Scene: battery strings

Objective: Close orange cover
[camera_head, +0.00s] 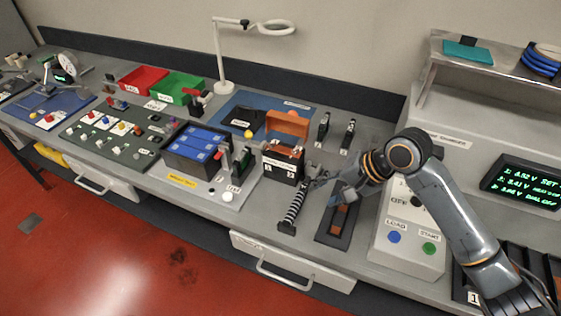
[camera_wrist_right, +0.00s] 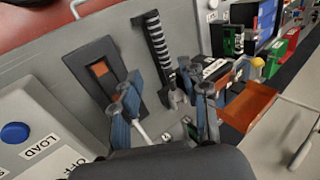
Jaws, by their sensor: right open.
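The orange cover (camera_head: 287,124) stands raised at the back of a small black box (camera_head: 284,167), so the box is open. The cover also shows at the right in the right wrist view (camera_wrist_right: 250,104), behind the box. My right gripper (camera_head: 328,188) is to the right of the box, above the bench and close to a black strip with an orange block. Its fingers are spread in the right wrist view (camera_wrist_right: 164,97), with nothing between them, and are apart from the cover. My left gripper is out of view.
Two small black clamps (camera_head: 347,134) stand right of the cover. A control box (camera_head: 409,244) is at right; a blue battery pack (camera_head: 198,143) is at left.

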